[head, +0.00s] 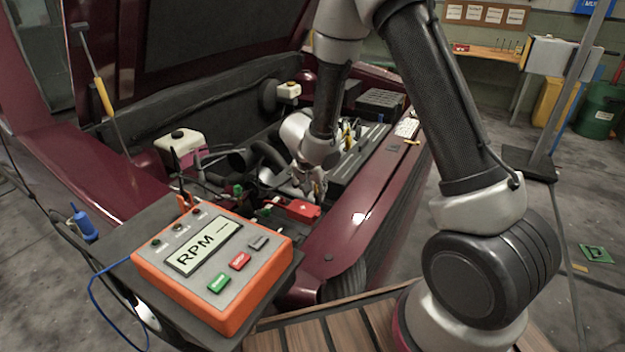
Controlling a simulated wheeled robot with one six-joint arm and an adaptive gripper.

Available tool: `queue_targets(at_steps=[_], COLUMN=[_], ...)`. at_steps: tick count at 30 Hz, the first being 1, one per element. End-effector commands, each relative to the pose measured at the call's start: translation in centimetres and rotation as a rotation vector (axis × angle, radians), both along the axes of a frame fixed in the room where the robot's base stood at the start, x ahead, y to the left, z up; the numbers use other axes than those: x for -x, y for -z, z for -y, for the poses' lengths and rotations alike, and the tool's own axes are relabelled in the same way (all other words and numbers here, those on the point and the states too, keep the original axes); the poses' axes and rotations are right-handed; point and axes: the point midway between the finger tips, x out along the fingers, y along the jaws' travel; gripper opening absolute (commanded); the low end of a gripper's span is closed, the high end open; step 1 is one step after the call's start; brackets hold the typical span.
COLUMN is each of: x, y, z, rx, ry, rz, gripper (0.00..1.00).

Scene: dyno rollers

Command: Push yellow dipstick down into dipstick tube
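My gripper (316,186) reaches down into the open engine bay, near the side of the engine. It is small and partly hidden by its own wrist, so I cannot tell whether its fingers are open or shut. A small yellowish patch shows at the fingertips; I cannot tell if it is the dipstick handle or whether it is held. Another upright yellow piece (347,138) stands on the engine behind my wrist. I cannot tell which of these is the dipstick. The dipstick tube cannot be made out.
An orange RPM meter (212,262) sits on a dark stand in front. A red battery part (299,210) lies below my gripper. The dark red fender (362,215) borders the bay on the right. The raised hood (190,30) is above.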

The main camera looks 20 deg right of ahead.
Motion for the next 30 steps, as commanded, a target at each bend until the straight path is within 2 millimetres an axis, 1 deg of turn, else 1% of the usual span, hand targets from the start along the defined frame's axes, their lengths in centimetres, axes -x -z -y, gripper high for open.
queue_targets(at_steps=[12,18,22,30], x=[2.2,3.1,3.4,3.5], y=[-7.0,-9.5,-10.2,-10.3], z=[-1.9,-2.5,-2.6,-2.6], rx=[-0.003,-0.001,-0.001,-0.001], ry=[-0.002,-0.002,-0.001,-0.001], rz=[0.006,0.004,0.001,0.000], gripper=[0.32,0.32,0.32,0.32])
